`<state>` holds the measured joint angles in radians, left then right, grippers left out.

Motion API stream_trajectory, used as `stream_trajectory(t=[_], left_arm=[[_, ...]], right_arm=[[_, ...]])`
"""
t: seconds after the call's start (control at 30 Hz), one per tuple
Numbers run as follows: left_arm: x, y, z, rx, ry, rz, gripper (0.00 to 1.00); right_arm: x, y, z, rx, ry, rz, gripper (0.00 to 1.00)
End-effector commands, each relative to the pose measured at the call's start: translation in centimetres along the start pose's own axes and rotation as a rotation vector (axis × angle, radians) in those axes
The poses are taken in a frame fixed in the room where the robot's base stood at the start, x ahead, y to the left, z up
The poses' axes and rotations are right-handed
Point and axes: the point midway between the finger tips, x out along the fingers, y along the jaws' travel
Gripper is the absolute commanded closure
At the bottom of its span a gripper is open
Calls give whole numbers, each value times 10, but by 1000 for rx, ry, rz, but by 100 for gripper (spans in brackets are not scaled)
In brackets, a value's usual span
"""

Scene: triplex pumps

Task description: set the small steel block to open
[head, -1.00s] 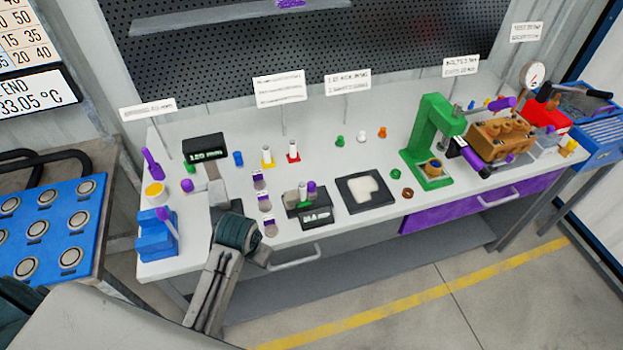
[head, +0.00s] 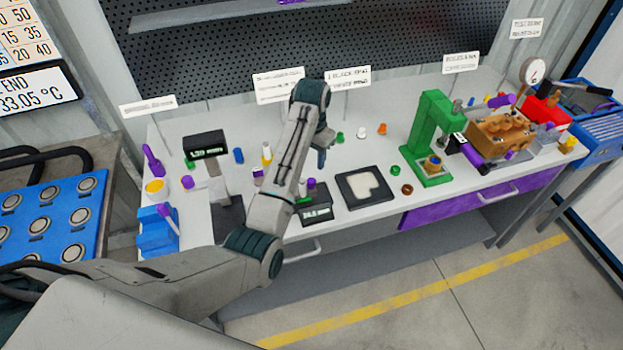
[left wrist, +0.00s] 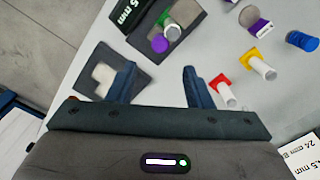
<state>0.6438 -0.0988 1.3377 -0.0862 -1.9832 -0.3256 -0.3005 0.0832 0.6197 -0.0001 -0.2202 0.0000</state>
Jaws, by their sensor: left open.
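I cannot tell for sure which thing is the small steel block. One candidate is the small dark gauge (head: 317,214) at the bench's front, with a lit mm readout, a small pale metal part and a purple knob (head: 311,184). The purple knob shows at the top of the left wrist view (left wrist: 160,44). Another candidate is the grey stand (head: 221,190) with a purple knob at its left, beside a black display. My left gripper (head: 322,160) points down over the bench, behind and right of the small gauge. In the left wrist view its fingers (left wrist: 159,82) are apart and empty.
A black tray (head: 382,201) with a pale shape lies right of the small gauge. A green press (head: 435,175) stands further right. A red-based white cylinder (left wrist: 226,92) and a yellow-based one (left wrist: 260,66) stand nearby. My left arm hides part of the bench.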

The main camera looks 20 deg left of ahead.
Motion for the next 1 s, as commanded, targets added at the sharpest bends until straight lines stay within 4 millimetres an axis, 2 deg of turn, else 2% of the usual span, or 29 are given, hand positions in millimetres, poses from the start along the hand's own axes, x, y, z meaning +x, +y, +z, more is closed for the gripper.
stream_trajectory(t=[0.3,0.5,0.67,0.93,1.0], left_arm=[[57,0,2,-1,-5,2,54],[86,0,1,-2,-2,1,54],[97,0,1,-2,0,0,54],[98,0,1,-2,1,0,54],[98,0,1,-2,1,0,68]], right_arm=[[-21,1,-2,0,0,-1,51],[-28,-1,-3,2,0,-4,51],[-30,-3,-4,2,1,-6,51],[-29,-3,-4,2,1,-6,51],[-29,-3,-4,2,1,-6,51]])
